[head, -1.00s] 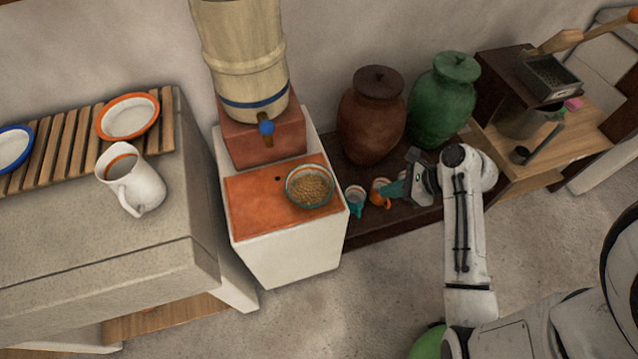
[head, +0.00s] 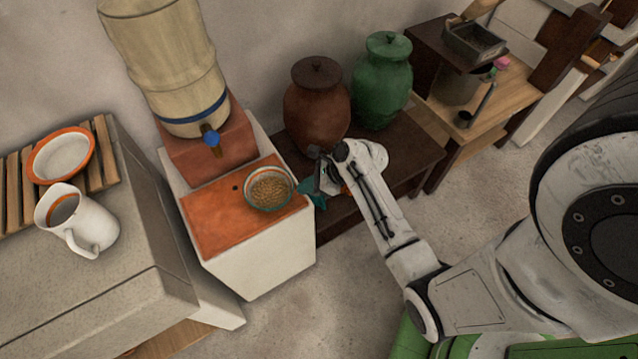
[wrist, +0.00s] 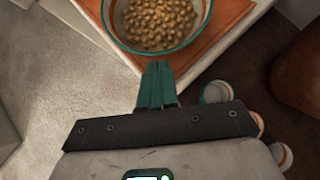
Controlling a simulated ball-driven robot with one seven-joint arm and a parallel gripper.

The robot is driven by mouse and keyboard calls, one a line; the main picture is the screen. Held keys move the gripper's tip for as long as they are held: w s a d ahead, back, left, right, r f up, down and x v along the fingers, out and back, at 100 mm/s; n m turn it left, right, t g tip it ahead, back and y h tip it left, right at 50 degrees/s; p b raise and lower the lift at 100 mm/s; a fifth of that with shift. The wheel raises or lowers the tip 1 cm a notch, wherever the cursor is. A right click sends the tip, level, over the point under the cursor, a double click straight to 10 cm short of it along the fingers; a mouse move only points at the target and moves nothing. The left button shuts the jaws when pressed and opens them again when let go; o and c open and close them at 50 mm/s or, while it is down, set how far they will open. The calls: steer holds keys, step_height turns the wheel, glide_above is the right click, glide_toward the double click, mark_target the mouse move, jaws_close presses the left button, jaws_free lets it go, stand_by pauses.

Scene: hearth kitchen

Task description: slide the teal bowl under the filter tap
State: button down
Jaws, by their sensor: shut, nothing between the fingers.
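The teal bowl (head: 268,187), filled with brown grains or beans, sits on the right part of the orange top of the white stand. It also shows at the top of the wrist view (wrist: 158,50). The filter tap (head: 211,139), with a blue knob, sticks out of the red-brown block below the tall beige filter, behind and left of the bowl. My gripper (head: 310,190) is shut and empty just right of the bowl. In the wrist view its teal fingers (wrist: 157,72) are together at the bowl's near rim; I cannot tell if they touch it.
The orange top (head: 215,215) is clear left of the bowl. A brown jar (head: 316,107) and a green jar (head: 381,82) stand on the dark bench behind my arm. Small cups (wrist: 217,92) stand beside the stand. A white pitcher (head: 95,225) is on the left counter.

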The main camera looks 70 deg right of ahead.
steer(key=shift+w+a, duration=0.15)
steer(key=shift+w, duration=0.2)
steer(key=p, duration=0.4)
glide_above(271, 197)
steer(key=shift+w+a, duration=0.1)
